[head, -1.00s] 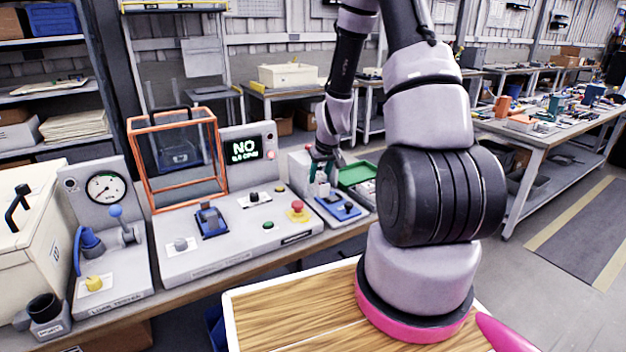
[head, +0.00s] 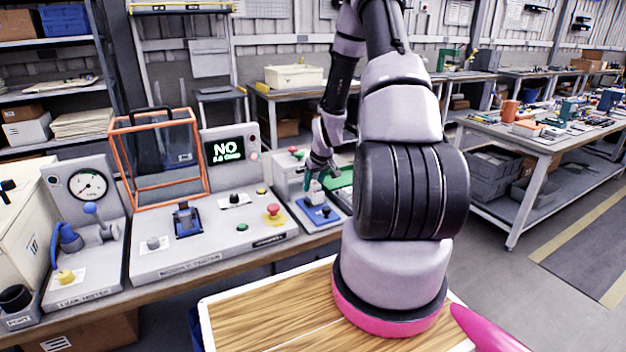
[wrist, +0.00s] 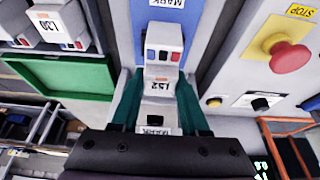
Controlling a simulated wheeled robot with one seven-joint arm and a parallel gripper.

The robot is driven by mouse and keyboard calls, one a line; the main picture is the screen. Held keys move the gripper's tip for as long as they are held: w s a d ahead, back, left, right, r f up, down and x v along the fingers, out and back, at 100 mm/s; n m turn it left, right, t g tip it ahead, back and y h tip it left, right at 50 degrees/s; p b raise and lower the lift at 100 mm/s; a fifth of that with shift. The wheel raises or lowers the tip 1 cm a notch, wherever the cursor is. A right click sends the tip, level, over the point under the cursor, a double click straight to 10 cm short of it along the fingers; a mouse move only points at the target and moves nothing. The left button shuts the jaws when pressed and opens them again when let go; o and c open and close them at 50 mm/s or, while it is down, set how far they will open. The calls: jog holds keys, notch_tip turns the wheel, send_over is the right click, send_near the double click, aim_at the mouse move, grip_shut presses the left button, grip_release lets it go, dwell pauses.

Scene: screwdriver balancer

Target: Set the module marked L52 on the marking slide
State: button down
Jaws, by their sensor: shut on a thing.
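My gripper (wrist: 158,108) has teal fingers shut on a pale grey module marked L52 (wrist: 156,88), which reads upside down in the wrist view. The module has a red and a blue patch at its far end. The blue marking slide (wrist: 196,22) with a MARK label lies beyond the module. In the head view the blue slide (head: 325,218) is on the bench unit, with my gripper (head: 310,182) just above it. The module (head: 314,196) shows small there. I cannot tell whether it touches the slide.
A green tray (wrist: 75,92) is at the left in the wrist view, with a module marked L30 (wrist: 52,32) beside it. A red stop button (wrist: 290,56) is on the right. The orange-framed guard (head: 118,165) stands left in the head view.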

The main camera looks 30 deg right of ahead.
jog(key=shift+f, duration=1)
dwell(1.7)
jog(key=shift+w, duration=0.1)
jog(key=shift+c, duration=1.6)
grip_release()
jog(key=v, duration=1)
jog(key=shift+s+r, duration=0.3)
